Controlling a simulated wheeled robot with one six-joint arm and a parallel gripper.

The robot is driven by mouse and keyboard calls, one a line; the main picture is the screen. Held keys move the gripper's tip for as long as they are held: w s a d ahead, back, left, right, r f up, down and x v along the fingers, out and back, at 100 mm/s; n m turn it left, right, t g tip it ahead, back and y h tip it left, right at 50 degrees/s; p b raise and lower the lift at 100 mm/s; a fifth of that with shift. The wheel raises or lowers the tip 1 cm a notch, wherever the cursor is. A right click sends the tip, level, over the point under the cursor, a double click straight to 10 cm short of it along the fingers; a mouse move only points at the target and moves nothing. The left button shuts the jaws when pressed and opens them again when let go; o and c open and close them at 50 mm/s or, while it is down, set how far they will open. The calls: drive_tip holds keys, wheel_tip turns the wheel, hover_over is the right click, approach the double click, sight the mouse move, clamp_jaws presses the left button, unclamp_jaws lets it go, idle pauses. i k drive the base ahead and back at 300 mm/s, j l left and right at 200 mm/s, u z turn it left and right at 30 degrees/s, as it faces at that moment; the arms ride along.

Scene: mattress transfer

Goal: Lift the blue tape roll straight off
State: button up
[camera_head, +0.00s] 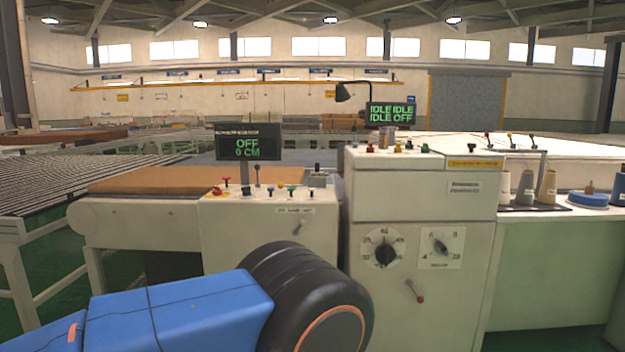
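A flat blue roll (588,200), which looks like the blue tape roll, lies at the far right on the white machine's top. A small brown peg or knob (590,187) sticks up at its middle; I cannot tell whether the roll sits around it or under it. My blue arm link and black joint fill the lower left and middle, well away from the roll. My gripper is not in view.
Thread cones (547,188) stand on a dark strip left of the roll. A control cabinet (420,210) with dials and levers stands centre. A display (248,142) rises left.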

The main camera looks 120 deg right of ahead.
sight(587, 197)
drive_tip(key=z, duration=5.9)
drive_tip(key=i+l, duration=0.15)
drive_tip(key=i, duration=0.25)
drive_tip(key=i+l, duration=0.1)
drive_tip(key=i, duration=0.35)
drive_tip(key=i+l, duration=0.15)
drive_tip(key=i, duration=0.25)
